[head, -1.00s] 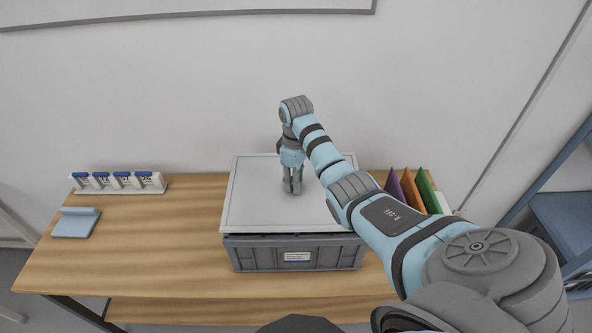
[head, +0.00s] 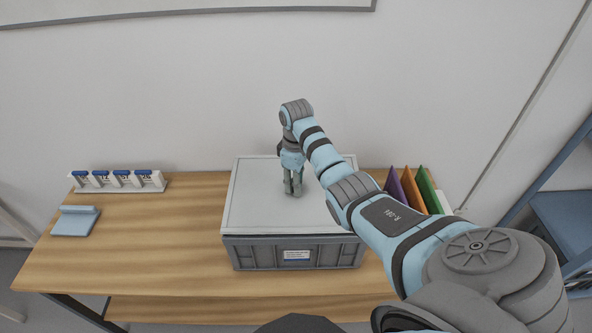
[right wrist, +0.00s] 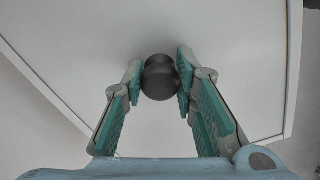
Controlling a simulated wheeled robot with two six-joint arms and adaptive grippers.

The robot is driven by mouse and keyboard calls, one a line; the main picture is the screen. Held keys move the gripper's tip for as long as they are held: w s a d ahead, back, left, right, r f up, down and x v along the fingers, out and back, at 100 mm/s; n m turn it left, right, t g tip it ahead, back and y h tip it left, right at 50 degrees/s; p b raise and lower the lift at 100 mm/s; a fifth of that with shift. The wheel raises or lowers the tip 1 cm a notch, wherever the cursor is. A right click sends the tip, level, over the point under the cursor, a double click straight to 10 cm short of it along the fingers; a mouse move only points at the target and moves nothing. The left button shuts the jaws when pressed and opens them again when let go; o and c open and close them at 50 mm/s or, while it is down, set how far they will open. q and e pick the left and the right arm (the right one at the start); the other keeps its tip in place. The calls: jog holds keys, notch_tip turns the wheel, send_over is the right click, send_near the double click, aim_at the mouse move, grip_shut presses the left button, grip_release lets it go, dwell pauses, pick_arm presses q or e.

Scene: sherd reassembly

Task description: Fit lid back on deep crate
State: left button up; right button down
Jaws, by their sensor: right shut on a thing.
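The pale grey lid (head: 255,205) lies over the top of the deep grey crate (head: 270,257) on the table. Its front edge sits along the crate's front rim, with only a thin dark line between them. My right gripper (head: 293,190) points down at the middle of the lid. In the right wrist view the gripper (right wrist: 160,80) is shut on the lid's dark round knob (right wrist: 160,77), one finger on each side. The lid's white surface (right wrist: 110,40) fills most of that view. The crate's back rim is hidden under the lid. My left gripper is not in view.
A white rack with blue-topped pieces (head: 118,182) and a light blue block (head: 75,221) stand at the table's left. Purple, orange and green folders (head: 412,190) stand right of the crate, behind my right arm. The wooden table (head: 150,235) is clear left of the crate.

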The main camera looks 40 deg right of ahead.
jog(key=shift+f, duration=0.35)
jog(key=shift+f, duration=0.35)
jog(key=c, duration=1.2)
grip_release()
notch_tip(320, 180, up, 8)
jog(key=shift+f, duration=0.2)
